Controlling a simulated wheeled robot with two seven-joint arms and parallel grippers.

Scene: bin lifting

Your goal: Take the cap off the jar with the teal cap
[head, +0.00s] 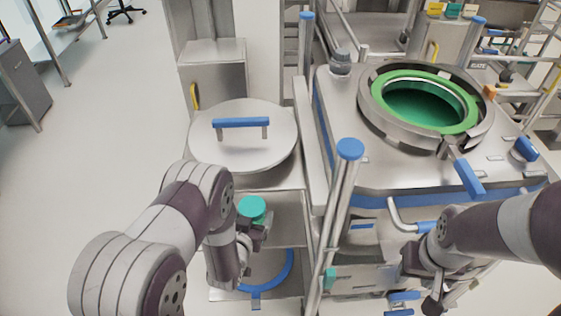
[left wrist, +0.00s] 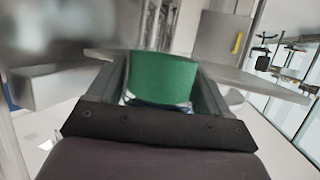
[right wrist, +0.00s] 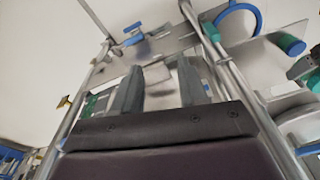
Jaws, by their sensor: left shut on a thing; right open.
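The jar's teal cap (head: 252,208) shows in the head view at the tip of my left arm, below the round steel lid. My left gripper (head: 256,228) is shut on the jar with the teal cap. In the left wrist view the cap (left wrist: 162,80) sits between the two dark fingers, with a strip of clear jar below it. The rest of the jar is hidden by the gripper. The cap appears to be on the jar. My right gripper (head: 432,298) is low at the right, apart from the jar. Its fingers (right wrist: 158,88) are open with nothing between them.
A round steel lid (head: 245,145) with a blue handle lies behind the jar. A blue ring (head: 270,272) is on the lower shelf. A steel post with a blue top (head: 350,149) stands between my arms. A large vessel with a green opening (head: 465,122) is at right.

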